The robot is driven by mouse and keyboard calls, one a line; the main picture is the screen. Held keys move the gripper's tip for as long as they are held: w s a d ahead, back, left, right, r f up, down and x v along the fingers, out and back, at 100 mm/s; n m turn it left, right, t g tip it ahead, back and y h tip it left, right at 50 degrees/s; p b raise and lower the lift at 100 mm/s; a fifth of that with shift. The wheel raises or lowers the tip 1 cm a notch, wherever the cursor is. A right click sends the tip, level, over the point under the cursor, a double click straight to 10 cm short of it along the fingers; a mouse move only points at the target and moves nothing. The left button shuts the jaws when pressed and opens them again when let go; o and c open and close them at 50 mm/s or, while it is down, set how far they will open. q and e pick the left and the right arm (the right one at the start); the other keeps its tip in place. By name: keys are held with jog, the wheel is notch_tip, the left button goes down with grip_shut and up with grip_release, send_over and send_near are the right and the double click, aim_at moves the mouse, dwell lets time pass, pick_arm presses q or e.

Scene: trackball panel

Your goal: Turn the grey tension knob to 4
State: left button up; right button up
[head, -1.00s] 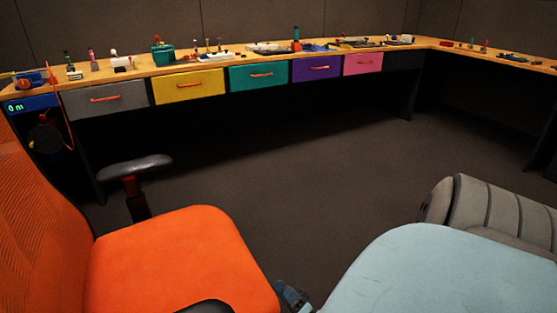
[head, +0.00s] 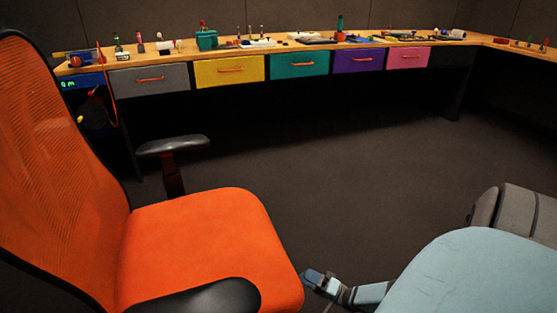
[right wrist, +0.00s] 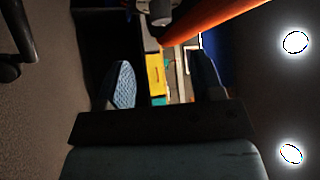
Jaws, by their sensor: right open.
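I cannot make out the grey tension knob in either view. Small items on the long wooden workbench (head: 300,47) are too small and distant to tell apart. My right gripper (head: 312,284) is low in the head view, beside the orange chair seat and far from the bench. In the right wrist view its two fingers stand apart with a gap between them (right wrist: 165,85), open and holding nothing. My left gripper is not in view.
An orange office chair (head: 205,245) with a black armrest (head: 172,145) stands close at left. Grey, yellow, teal, purple and pink drawers (head: 229,70) hang under the bench. A blue unit with green digits (head: 80,82) sits at far left. Open dark floor (head: 320,165) lies between.

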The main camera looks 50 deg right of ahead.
jog(key=b+x, duration=0.1)
jog(key=x, duration=1)
jog(key=shift+w+r, duration=0.15)
jog(key=shift+w, duration=0.05)
jog(key=shift+c, duration=0.4)
jog(key=c, duration=0.9)
jog(key=shift+o, duration=0.3)
jog(key=n+y, duration=0.1)
jog(key=n, duration=0.1)
jog(key=n+t+y, duration=0.1)
jog(key=shift+w+d+n+y, duration=0.1)
jog(key=shift+w+n+y, duration=0.1)
jog(key=shift+n+y, duration=0.15)
jog(key=shift+d+f+n+y, duration=0.1)
jog(key=shift+n+y, duration=0.75)
jog(key=shift+n, duration=0.15)
jog(key=shift+f+n+y, duration=0.15)
jog(key=shift+n+y, duration=0.65)
jog(key=shift+n, duration=0.15)
jog(key=o, duration=0.9)
jog(key=shift+s+f, duration=0.1)
jog(key=shift+s, duration=0.05)
